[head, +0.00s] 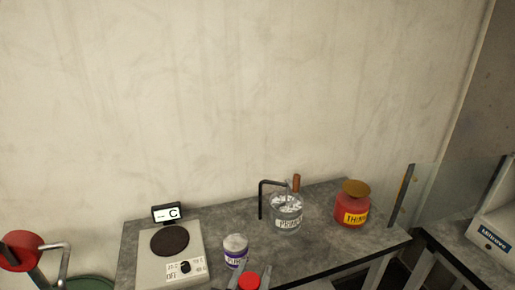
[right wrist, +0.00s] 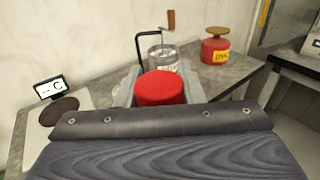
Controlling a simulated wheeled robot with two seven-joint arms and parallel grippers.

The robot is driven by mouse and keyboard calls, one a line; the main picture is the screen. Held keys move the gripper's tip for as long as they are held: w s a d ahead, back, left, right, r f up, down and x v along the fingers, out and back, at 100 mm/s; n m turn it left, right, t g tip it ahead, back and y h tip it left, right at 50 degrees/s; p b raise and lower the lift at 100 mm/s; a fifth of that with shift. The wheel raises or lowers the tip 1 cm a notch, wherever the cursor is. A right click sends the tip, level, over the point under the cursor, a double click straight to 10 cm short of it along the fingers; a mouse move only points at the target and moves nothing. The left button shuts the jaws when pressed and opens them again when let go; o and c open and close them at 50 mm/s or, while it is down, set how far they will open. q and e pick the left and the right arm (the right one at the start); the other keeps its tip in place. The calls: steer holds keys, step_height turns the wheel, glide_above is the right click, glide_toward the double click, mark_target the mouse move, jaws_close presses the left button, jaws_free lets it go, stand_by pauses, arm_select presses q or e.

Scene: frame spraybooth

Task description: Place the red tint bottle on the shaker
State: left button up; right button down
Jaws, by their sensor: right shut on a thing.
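The red tint bottle shows only as a red cap (head: 249,281) at the bottom of the head view and a large red cap (right wrist: 161,88) in the right wrist view. Its body is hidden. My right gripper (right wrist: 160,96) is shut on it, with a grey finger on each side of the cap. The likely shaker, a pale flat unit (head: 186,268) with a round dark pad (head: 169,240) and a knob, stands at the table's left end. The pad looks bare. The bottle is to the right of this unit, nearer me. My left gripper is not in view.
A purple-labelled jar (head: 235,250) stands between the unit and the held bottle. A primer can (head: 286,214) with a crank and a red thinner can (head: 352,205) stand farther right. A small display (head: 167,212) stands behind the pad.

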steer(key=w+d+f, duration=0.5)
steer(key=w+d, duration=0.3)
steer(key=d, duration=0.2)
steer(key=w+d+f, duration=0.5)
steer(key=w+d, duration=0.3)
steer(key=d, duration=0.3)
steer(key=shift+w+d+f, duration=0.15)
steer(key=shift+w, duration=0.15)
